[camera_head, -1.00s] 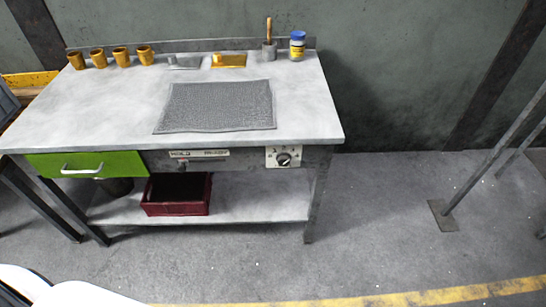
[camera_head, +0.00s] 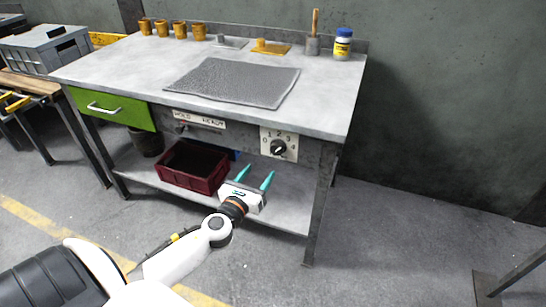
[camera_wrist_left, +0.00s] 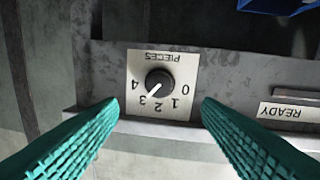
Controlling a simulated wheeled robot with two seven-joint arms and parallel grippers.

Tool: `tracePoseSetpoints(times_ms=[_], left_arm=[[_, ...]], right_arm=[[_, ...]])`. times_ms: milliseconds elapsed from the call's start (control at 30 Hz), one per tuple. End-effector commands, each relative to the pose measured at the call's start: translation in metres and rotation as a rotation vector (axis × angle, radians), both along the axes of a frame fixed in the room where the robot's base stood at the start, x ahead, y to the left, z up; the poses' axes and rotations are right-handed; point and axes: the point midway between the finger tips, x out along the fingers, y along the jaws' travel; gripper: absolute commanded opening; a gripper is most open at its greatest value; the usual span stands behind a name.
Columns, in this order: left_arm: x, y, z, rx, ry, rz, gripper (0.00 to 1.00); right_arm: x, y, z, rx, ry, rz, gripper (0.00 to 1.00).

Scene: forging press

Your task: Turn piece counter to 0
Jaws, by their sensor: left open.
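The piece counter is a black round knob (camera_head: 278,147) on a pale plate marked 0 to 4, on the front of the workbench (camera_head: 240,120). In the left wrist view the knob (camera_wrist_left: 160,82) appears upside down, with the word PIECES on its plate (camera_wrist_left: 134,64). Its white pointer aims down-left, at about the 3. My left gripper (camera_head: 260,169) is open and empty, with teal fingers pointing up toward the bench front, below the knob. In the left wrist view its fingers (camera_wrist_left: 158,108) stand apart on either side below the dial, not touching it. My right gripper is out of view.
A dark red crate (camera_head: 194,167) sits on the lower shelf (camera_head: 285,205), near my left gripper. A bench leg (camera_head: 319,215) stands right of it.

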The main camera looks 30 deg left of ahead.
Motion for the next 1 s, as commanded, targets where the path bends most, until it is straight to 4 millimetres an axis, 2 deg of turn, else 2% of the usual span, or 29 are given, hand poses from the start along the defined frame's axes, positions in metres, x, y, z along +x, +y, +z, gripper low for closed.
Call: tracePoseSetpoints(times_ms=[300,500,667,933,1000], left_arm=[[0.063,0.010,0.001,-0.005,-0.003,0.001,0.59],[0.089,0.013,0.000,-0.005,0.000,0.000,0.59],[0.098,0.015,0.000,-0.005,0.001,0.001,0.59],[0.099,0.015,0.000,-0.006,0.001,0.000,0.59],[0.098,0.015,0.000,-0.006,0.002,0.000,0.49]], right_arm=[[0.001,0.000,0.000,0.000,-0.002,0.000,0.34],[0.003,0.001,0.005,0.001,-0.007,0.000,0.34],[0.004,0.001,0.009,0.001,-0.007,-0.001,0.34],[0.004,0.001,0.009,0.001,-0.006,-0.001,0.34],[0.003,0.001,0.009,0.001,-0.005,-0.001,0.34]])
